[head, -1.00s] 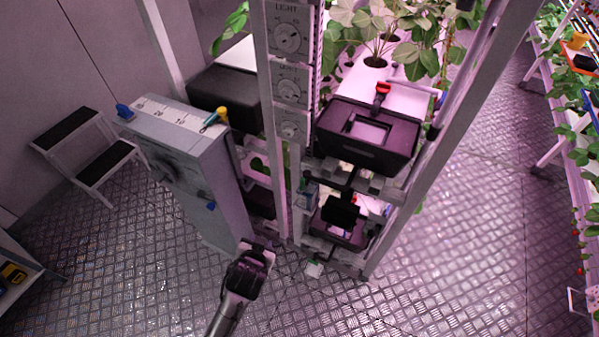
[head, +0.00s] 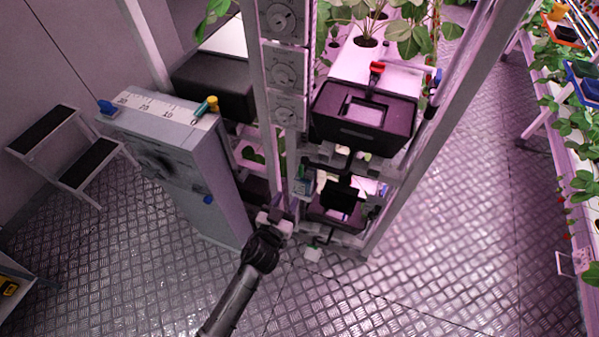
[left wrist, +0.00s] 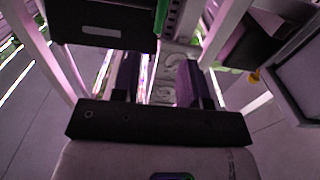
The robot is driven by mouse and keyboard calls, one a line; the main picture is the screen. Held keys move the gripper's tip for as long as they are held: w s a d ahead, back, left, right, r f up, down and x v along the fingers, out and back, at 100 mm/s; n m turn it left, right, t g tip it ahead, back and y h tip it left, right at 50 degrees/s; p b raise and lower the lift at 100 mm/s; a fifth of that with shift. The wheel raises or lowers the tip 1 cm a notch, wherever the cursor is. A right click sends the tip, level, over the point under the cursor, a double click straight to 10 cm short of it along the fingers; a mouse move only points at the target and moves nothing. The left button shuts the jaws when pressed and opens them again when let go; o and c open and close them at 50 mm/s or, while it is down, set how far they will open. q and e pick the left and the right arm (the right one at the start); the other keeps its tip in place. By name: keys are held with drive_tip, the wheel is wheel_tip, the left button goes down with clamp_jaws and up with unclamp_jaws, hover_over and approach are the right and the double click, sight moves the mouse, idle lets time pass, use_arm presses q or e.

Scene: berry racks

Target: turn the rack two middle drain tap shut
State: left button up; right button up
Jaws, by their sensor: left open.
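A red-handled fitting (head: 377,68) stands at the rack's tray end, above the upper black box (head: 363,118). I cannot tell if it is the middle drain tap. Small grey and black parts (head: 350,158) sit below that box, too dark to make out a tap handle. My left gripper (head: 274,218) is low in front of the rack's left post, below the dials. In the left wrist view its two fingers (left wrist: 160,82) are apart with nothing held, and pale round dial shapes show between them. My right gripper is not seen.
A grey cabinet (head: 165,150) with a numbered top and a yellow and teal tool (head: 208,106) stands left of the rack. A lower black box (head: 333,217) is close to my left gripper's right. A step stool (head: 75,160) is far left.

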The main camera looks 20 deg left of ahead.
sight(300, 172)
use_arm(q)
drive_tip(key=w+b, duration=0.1)
drive_tip(key=w, duration=1)
drive_tip(key=shift+b, duration=0.35)
drive_tip(key=shift+c, duration=0.3)
drive_tip(key=shift+c, duration=0.9)
drive_tip(key=shift+s, duration=0.1)
clamp_jaws()
